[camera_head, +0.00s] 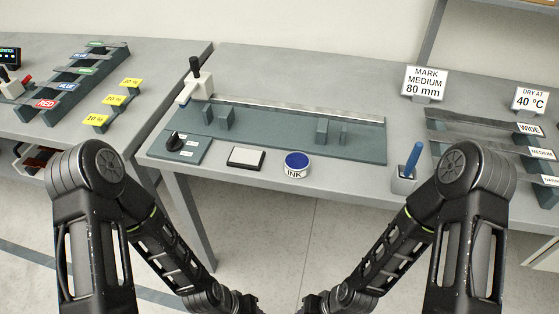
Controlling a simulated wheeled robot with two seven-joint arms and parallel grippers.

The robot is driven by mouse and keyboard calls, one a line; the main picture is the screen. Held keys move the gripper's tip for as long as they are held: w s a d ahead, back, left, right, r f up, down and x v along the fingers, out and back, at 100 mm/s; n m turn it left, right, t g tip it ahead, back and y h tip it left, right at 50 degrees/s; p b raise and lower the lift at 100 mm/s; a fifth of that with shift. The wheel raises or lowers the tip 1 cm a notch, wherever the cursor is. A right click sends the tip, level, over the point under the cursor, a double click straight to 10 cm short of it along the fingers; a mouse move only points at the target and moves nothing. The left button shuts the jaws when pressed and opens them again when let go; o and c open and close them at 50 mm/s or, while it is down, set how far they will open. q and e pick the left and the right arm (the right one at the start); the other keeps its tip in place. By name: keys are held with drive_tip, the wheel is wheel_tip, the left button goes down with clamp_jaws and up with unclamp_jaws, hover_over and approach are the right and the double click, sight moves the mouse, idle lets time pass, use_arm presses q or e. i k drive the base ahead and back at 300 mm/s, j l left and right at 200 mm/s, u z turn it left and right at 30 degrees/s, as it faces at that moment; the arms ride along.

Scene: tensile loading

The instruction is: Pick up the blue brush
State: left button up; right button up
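The blue brush (413,158) stands nearly upright, leaning slightly, in a small grey holder (403,184) near the front edge of the table, right of centre. Its blue handle points up; its lower end is hidden inside the holder. My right arm's dark elbow is close to the right of the holder in the picture. Both my forearms run down towards the bottom middle of the picture. No gripper fingers show there, and nothing held is visible.
On the grey table (270,68) are an ink pot (297,165), a pad (246,158), a marking fixture (360,149) with a lever, and a rack (470,128) at right. Signs (424,83) stand behind. Table between ink pot and brush holder is clear.

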sight(413, 159)
drive_tip(key=i+l, duration=0.15)
drive_tip(key=i, duration=0.2)
drive_tip(key=i+z, duration=0.15)
drive_tip(key=z, duration=1.05)
drive_tip(key=k+l+z, duration=0.1)
drive_tip(key=k+l, duration=0.2)
drive_tip(key=k+l+z, duration=0.1)
drive_tip(key=k+l, duration=0.15)
drive_tip(key=l, duration=0.2)
drive_tip(key=k+l+z, duration=0.1)
drive_tip(key=k+l, duration=0.15)
drive_tip(key=l, duration=0.15)
drive_tip(key=l+z, duration=0.15)
drive_tip(key=l, duration=0.4)
drive_tip(key=i+j, duration=0.35)
